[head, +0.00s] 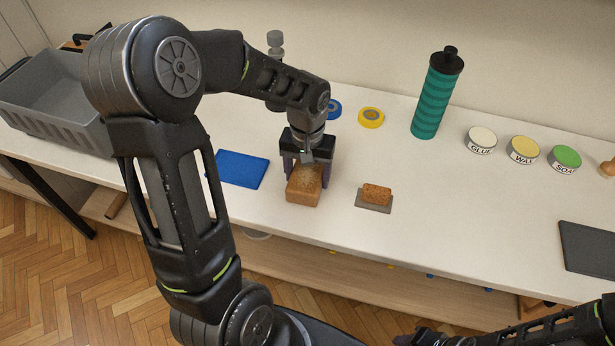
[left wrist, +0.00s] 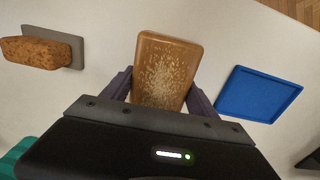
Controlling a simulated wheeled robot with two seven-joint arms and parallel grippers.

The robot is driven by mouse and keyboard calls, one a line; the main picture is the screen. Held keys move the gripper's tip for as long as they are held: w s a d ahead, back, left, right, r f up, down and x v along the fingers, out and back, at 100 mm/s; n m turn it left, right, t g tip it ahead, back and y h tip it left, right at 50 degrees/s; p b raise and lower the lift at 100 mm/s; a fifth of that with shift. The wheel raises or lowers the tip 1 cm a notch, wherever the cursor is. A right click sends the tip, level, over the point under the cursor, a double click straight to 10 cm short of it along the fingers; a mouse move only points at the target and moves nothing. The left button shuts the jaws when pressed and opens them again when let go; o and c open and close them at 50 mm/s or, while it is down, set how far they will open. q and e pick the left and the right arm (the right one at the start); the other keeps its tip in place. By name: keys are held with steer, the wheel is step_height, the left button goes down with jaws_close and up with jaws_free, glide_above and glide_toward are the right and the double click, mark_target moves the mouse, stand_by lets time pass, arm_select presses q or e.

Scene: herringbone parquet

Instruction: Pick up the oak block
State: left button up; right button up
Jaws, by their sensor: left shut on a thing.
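The oak block (head: 304,187) is a light brown wooden block on the white table, between the blue mat and a small cork-like block. My left gripper (head: 305,170) comes down over it from behind and is shut on its sides. In the left wrist view the oak block (left wrist: 164,70) sits between the two fingers (left wrist: 160,88), its top face speckled with pale marks. I cannot tell whether it is clear of the table.
A blue mat (head: 241,169) lies left of the block. A brown cork-like block (head: 377,194) on a grey plate (head: 372,208) lies right. Tape rolls (head: 370,117), a green bottle (head: 436,95) and labelled tins (head: 481,141) stand behind. A grey crate (head: 60,125) is at left, a dark slab (head: 592,248) at right.

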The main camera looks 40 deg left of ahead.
mark_target(308, 172)
arm_select(q)
steer(key=shift+c, duration=1.3)
steer(key=shift+r, duration=0.1)
step_height(308, 172, up, 10)
steer(key=shift+f, duration=0.1)
steer(key=shift+b, duration=0.35)
